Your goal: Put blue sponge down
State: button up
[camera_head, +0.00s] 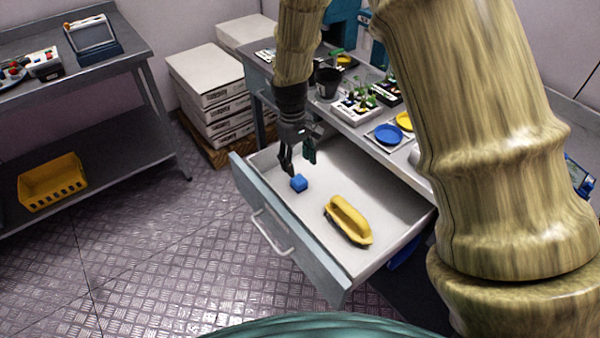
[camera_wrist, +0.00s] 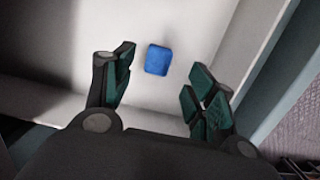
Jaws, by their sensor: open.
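The blue sponge (camera_head: 299,183) lies on the white floor of the open drawer (camera_head: 385,200), near the drawer's front panel. It also shows in the wrist view (camera_wrist: 158,59), lying ahead of the fingertips and between their lines. My gripper (camera_head: 298,163) is just above the sponge in the head view. In the wrist view my gripper (camera_wrist: 162,88) has its fingers spread wide apart. Nothing is between them, and neither finger touches the sponge.
A yellow brush-like object (camera_head: 348,218) lies in the drawer to the right of the sponge. The drawer's front panel (camera_head: 290,235) and side walls stand close around my gripper. Stacked boxes (camera_head: 210,85) stand behind.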

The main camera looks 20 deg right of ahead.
jog(key=shift+w+a+r, duration=0.1)
jog(key=shift+w+r, duration=0.1)
jog(key=shift+r, duration=1.6)
jog(key=shift+r, duration=0.1)
